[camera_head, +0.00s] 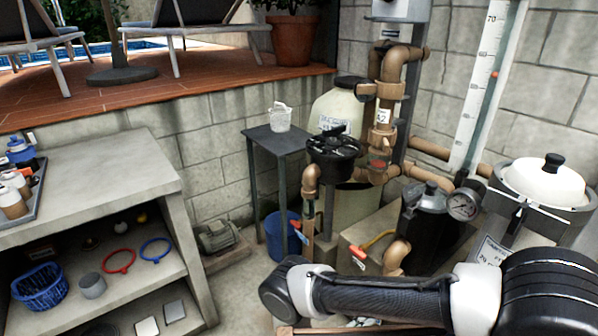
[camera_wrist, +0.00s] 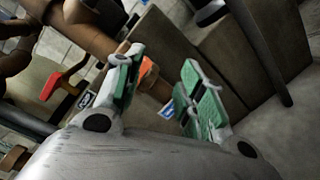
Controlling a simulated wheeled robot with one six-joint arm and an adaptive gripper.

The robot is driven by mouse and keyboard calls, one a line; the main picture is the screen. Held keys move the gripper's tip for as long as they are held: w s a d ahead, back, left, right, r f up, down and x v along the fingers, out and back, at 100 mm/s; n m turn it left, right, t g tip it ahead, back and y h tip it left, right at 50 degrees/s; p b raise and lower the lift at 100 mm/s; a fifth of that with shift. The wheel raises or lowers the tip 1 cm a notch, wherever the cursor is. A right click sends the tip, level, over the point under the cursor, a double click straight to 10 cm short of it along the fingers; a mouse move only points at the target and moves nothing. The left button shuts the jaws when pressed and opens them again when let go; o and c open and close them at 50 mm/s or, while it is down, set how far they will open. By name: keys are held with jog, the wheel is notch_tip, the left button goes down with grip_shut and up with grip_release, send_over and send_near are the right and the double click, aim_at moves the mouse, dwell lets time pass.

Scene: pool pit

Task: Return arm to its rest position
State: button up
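My arm (camera_head: 380,297) lies across the lower right of the head view, stretched out low from the right edge toward the middle. Its gripper does not show clearly in the head view. In the wrist view my gripper (camera_wrist: 163,72) shows two fingers with green pads, spread apart with a gap between them. I see nothing held between the pads. A brown pipe with an orange band is behind the gap, and I cannot tell how far away it is.
Brown pipes, a black valve head (camera_head: 334,150), a pressure gauge (camera_head: 463,205) and a white-lidded vessel (camera_head: 545,180) stand close behind my arm. A red-handled valve (camera_wrist: 52,84) shows in the wrist view. Left are a small table (camera_head: 275,140), blue bucket (camera_head: 283,238) and concrete shelf (camera_head: 95,185).

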notch_tip(320, 180, up, 40)
jog(key=s+m+g+y, duration=0.1)
jog(key=m+g+y, duration=0.2)
jog(key=g+y, duration=0.75)
jog(key=s+d+r+m+t+y, duration=0.1)
jog(key=s+d+r, duration=0.3)
jog(key=r, duration=0.5)
jog(key=s+d+r+m+t+y, duration=0.2)
jog(key=s+d+r+m+t, duration=0.1)
jog(key=r, duration=0.6)
jog(key=s+d+r+m+t+y, duration=0.2)
jog(key=s+d+r, duration=0.3)
jog(key=r, duration=0.4)
jog(key=shift+s+d+r+m+t, duration=0.4)
jog(key=shift+d+m, duration=0.2)
jog(key=shift+m, duration=0.3)
